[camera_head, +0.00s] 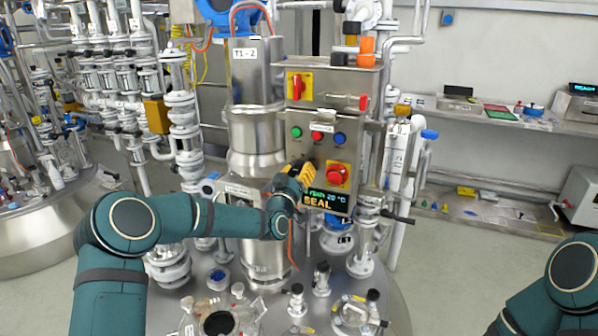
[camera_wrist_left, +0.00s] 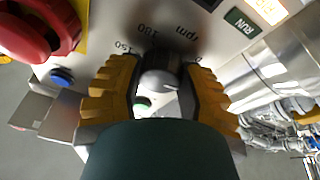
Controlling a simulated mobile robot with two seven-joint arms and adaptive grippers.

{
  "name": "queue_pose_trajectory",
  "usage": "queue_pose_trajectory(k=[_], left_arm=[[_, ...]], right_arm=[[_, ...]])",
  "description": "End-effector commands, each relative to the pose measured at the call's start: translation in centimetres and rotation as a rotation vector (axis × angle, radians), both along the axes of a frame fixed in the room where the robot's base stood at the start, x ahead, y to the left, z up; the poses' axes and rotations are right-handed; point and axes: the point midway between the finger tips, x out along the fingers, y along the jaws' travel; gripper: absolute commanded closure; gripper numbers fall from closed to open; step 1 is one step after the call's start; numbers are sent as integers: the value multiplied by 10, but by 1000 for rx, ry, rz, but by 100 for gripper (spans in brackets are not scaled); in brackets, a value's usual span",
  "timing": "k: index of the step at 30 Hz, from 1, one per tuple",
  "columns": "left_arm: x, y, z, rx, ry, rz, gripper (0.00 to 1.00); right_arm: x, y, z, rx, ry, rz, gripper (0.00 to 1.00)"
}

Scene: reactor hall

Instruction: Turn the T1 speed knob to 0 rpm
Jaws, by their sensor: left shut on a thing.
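The T1 speed knob (camera_wrist_left: 160,78) is a small dark and grey round knob in the left wrist view. Marks reading 150, 180 and rpm stand on the panel around it. My left gripper (camera_wrist_left: 158,88), with yellow ribbed fingers, is shut on the knob, one finger on each side. I cannot tell the knob's exact setting. In the head view my left gripper (camera_head: 301,172) is at the left part of the steel control box (camera_head: 318,155) and hides the knob. My right gripper is out of view; only part of my right arm shows at lower right.
A red emergency button (camera_head: 337,174) on yellow sits right of the gripper. A display (camera_head: 326,200) below reads SEAL. Green, red and blue buttons (camera_head: 317,137) are above, with a red-yellow switch (camera_head: 297,86) higher. The T1-2 steel column (camera_head: 254,130) stands close on the left.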

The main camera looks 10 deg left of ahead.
Motion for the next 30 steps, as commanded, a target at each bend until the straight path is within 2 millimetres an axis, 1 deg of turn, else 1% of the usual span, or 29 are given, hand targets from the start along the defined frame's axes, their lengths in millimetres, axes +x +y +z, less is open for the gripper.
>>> queue_pose_trajectory(k=[1, 6, 15, 22, 30], left_arm=[[0, 1, 3, -44, 2, 3, 97], [0, 1, 2, -202, 34, 4, 97], [0, 0, 3, -447, 81, 2, 97], [0, -1, 2, -574, 107, 2, 97], [0, -1, 2, -645, 122, 1, 97]], right_arm=[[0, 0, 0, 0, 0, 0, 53], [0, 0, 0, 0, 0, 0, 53], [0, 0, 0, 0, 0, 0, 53], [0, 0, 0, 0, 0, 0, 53], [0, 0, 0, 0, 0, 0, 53]])
